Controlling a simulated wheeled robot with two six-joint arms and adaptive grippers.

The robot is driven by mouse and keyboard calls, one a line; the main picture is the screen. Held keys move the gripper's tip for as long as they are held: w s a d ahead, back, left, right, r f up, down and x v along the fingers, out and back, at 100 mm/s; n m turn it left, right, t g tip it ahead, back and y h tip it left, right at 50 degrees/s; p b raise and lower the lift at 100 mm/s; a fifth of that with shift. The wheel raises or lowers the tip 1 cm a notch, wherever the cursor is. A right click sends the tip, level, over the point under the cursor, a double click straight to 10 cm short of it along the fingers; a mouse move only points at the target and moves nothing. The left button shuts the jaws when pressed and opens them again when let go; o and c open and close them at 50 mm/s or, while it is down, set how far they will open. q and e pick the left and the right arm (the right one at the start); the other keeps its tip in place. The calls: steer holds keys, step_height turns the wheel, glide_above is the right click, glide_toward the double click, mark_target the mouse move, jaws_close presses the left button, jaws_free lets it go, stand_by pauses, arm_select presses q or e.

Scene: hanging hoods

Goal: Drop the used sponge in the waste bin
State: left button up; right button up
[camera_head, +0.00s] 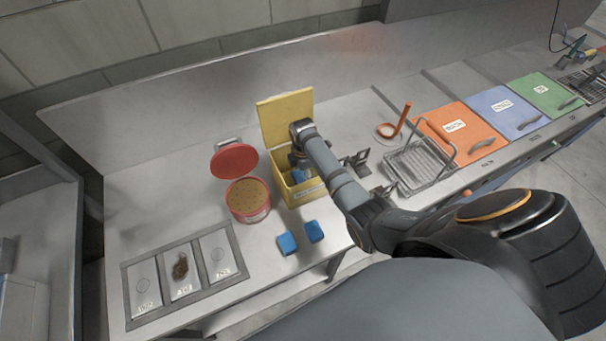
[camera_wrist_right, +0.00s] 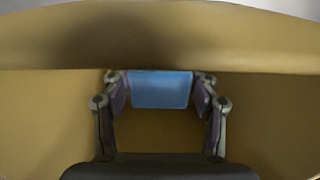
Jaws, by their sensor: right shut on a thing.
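The yellow box (camera_head: 286,110) has its lid standing open at the back and a pale label on its front; it looks like the waste bin. My right gripper (camera_head: 299,172) reaches down into its opening. In the right wrist view the gripper (camera_wrist_right: 160,105) is shut on a blue sponge (camera_wrist_right: 160,88), held between the two fingers with yellow walls around. Part of the held sponge (camera_head: 300,176) shows below the gripper in the head view. Whether it touches the bin's floor is hidden. My left gripper is not in view.
A red tub (camera_head: 248,212) with its lid open stands left of the yellow box. Two blue blocks (camera_head: 287,243) lie in front. A tray with three labelled plates (camera_head: 182,272) is at the front left. A wire basket (camera_head: 420,168) and coloured boards (camera_head: 458,128) lie to the right.

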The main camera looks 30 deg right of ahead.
mark_target(303, 174)
steer(key=shift+f, duration=0.3)
steer(key=shift+f+b, duration=0.3)
steer(key=o, duration=1.3)
steer(key=shift+o, duration=0.2)
steer(key=shift+r, duration=0.1)
steer(key=shift+r, duration=0.35)
step_height(303, 174, up, 12)
steer(key=b, duration=0.1)
steer(key=shift+r, duration=0.25)
